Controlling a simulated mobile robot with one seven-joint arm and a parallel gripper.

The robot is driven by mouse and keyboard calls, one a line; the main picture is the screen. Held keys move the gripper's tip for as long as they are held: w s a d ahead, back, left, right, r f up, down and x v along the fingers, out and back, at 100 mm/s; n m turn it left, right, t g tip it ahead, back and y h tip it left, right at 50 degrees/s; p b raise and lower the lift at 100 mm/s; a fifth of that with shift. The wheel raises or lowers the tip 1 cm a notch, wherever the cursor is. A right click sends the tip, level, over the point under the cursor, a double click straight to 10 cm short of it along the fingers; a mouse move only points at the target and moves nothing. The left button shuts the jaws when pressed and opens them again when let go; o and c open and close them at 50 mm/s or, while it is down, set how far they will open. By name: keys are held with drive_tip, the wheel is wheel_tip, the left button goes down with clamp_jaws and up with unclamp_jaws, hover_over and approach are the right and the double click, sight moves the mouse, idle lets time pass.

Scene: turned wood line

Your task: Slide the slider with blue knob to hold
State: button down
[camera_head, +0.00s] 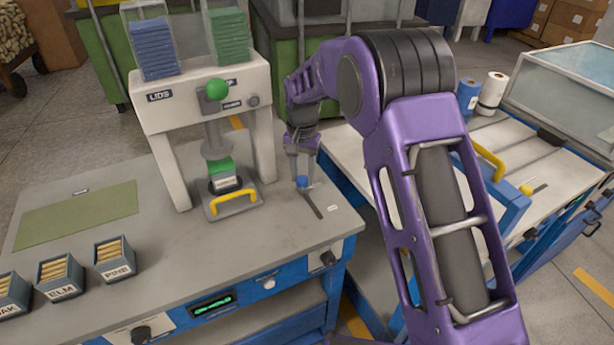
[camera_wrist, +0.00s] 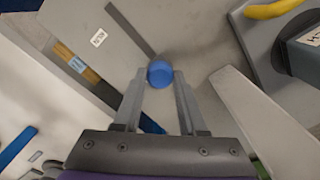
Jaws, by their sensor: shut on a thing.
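The blue knob (camera_head: 302,182) of the slider stands on the bench top at the right of the lid press. A dark slot (camera_head: 313,205) runs from the knob toward the bench's front edge. In the wrist view the blue knob (camera_wrist: 160,73) sits between my fingertips, at one end of the visible slot (camera_wrist: 130,28). My gripper (camera_head: 302,178) points down over the knob and is shut on it. A small white label (camera_wrist: 98,38) lies beside the slot's far part; its text is too small to read surely.
The press (camera_head: 205,110) with a yellow handle (camera_head: 233,200) stands close left of the knob. Bins of wooden sticks (camera_head: 114,260) stand at the front left. The bench's right edge is close to the slot, with another table (camera_head: 365,165) beyond.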

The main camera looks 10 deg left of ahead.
sight(301, 176)
drive_tip(key=shift+w+a+r, duration=0.15)
drive_tip(key=shift+w+a, duration=0.15)
drive_tip(key=shift+w, duration=0.1)
drive_tip(key=shift+c, duration=2.3)
unclamp_jaws()
wheel_tip(301, 176, up, 17)
drive_tip(key=p, duration=0.1)
drive_tip(key=shift+r, duration=0.15)
